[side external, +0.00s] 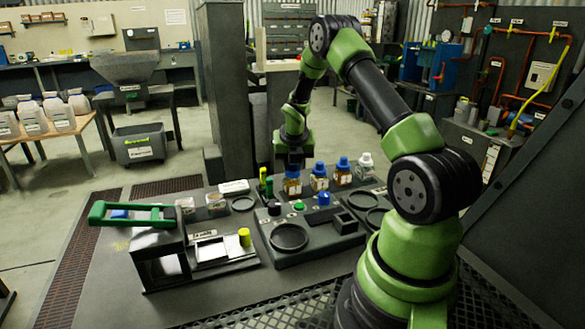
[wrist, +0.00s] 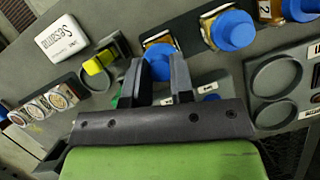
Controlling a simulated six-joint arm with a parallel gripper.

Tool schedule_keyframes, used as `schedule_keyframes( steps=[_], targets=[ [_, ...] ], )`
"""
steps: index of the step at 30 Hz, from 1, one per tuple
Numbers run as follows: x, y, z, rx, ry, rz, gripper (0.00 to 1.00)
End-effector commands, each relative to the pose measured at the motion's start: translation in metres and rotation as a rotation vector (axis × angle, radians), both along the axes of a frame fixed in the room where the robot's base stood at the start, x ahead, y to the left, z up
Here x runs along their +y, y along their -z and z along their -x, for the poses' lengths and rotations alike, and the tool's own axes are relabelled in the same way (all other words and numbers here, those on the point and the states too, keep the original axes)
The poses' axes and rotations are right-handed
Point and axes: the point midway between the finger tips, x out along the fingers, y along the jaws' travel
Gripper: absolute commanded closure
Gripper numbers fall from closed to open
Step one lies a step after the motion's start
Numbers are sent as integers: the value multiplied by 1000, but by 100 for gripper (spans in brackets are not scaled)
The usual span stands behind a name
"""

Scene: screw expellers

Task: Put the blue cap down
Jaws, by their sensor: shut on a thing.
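My gripper (side external: 294,163) points straight down over the leftmost bottle (side external: 292,188) in the row. In the wrist view my gripper (wrist: 163,62) has its two dark fingers on either side of a blue cap (wrist: 160,66), closed on it. The cap is at the mouth of this bottle; I cannot tell whether it rests on the neck or sits just clear of it. Other blue-capped bottles stand to its right, one (side external: 319,177) and another (side external: 343,172). The fingers hide part of the held cap.
A grey fixture with round recesses (side external: 290,237) stands in front of the bottles. A blue piece (side external: 323,199) and a green button (side external: 299,207) are on it. A green-handled press (side external: 140,214) stands at the left. A white box (wrist: 65,36) lies near the bottles.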

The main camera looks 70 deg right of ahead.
Motion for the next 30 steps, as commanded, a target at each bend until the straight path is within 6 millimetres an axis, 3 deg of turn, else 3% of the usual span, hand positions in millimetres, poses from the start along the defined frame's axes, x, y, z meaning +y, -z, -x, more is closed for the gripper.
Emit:
schedule_keyframes(
  steps=[9, 13, 22, 26, 30],
  targets=[
    [0, -67, -1, -8, -1, 2, 100],
    [6, -78, -9, -5, -31, 2, 100],
    [72, -51, -78, -4, -297, -1, 100],
    [92, -40, -94, -4, -368, 0, 100],
    [98, -15, -97, -2, -388, -1, 100]
  ],
)
